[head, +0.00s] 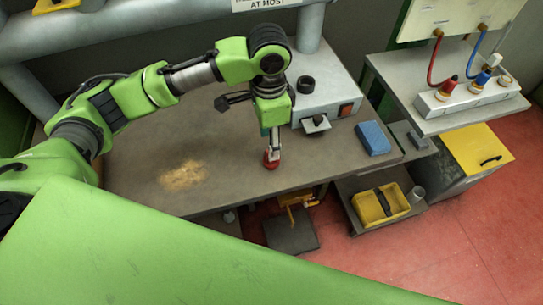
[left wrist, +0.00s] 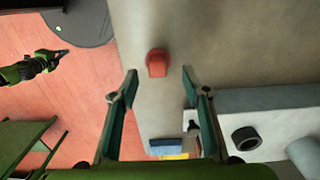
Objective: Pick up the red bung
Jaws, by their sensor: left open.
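The red bung (head: 270,162) stands on the worktable (head: 235,190) near its front edge. My left gripper (head: 272,150) points down right over it, and its fingers partly hide the bung. In the left wrist view the red bung (left wrist: 157,63) appears midway between the two fingertips of the left gripper (left wrist: 159,74), with space on both sides. The left gripper is open and holds nothing. A small green arm with a dark end (left wrist: 62,53) at the left of the wrist view looks like my right arm; its fingers are too small to read.
A grey box (head: 325,90) with a red switch stands behind the gripper. A blue block (head: 373,138) lies to the right on the table. A side shelf (head: 400,92) carries red and blue fittings with hoses. A yellow bin (head: 380,205) sits lower.

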